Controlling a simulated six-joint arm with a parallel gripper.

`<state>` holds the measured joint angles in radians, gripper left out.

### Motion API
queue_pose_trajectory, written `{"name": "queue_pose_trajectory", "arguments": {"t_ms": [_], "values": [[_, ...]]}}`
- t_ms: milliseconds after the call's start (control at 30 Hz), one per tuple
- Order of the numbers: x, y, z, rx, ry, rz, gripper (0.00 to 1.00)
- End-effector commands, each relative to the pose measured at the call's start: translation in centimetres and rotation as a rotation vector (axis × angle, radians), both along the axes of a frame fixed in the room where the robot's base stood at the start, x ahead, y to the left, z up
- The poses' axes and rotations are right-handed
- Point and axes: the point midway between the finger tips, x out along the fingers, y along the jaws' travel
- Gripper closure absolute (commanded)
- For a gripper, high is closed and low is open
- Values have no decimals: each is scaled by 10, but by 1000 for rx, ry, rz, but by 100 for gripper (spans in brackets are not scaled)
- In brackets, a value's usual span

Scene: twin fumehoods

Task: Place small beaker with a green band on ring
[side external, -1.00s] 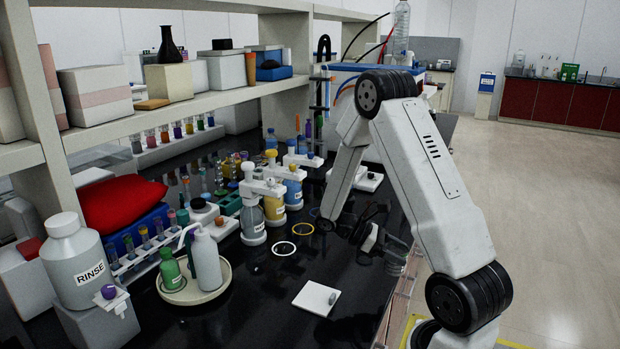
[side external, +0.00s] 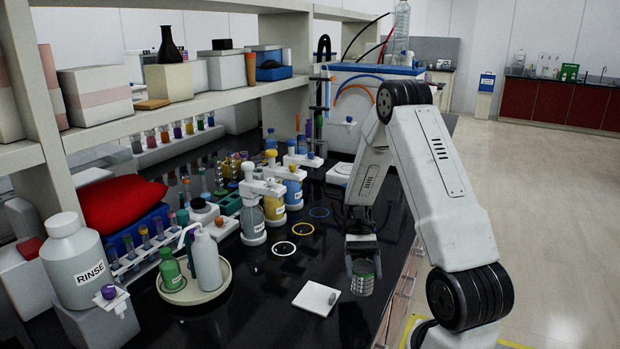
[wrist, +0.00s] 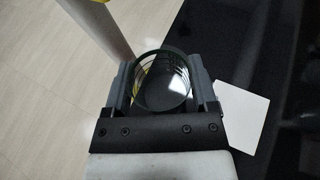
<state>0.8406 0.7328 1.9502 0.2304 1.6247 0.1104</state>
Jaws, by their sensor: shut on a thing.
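A small clear glass beaker (side external: 362,287) is between the jaws of my gripper (side external: 361,270), near the front right edge of the black bench. My gripper is shut on it. The wrist view shows the beaker's round rim (wrist: 163,82) between both fingers of my gripper (wrist: 166,92). A green band cannot be made out clearly on it. Three flat rings lie in a row on the bench, left of my gripper: a white ring (side external: 283,257), a yellow ring (side external: 303,235) and a blue ring (side external: 319,217). All three look empty.
Labelled bottles on stands (side external: 275,205) stand behind the rings. A round tray (side external: 165,297) with a wash bottle (side external: 206,262) is at the left. The bench between plate and rings is clear.

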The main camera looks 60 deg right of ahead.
Motion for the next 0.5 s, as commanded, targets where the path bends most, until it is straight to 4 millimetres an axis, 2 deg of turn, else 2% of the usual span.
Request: {"name": "queue_pose_trajectory", "arguments": {"t_ms": [300,500], "values": [[44,5,12,-1,-1,-395,84],[74,-1,25,-2,-2,-639,84]]}}
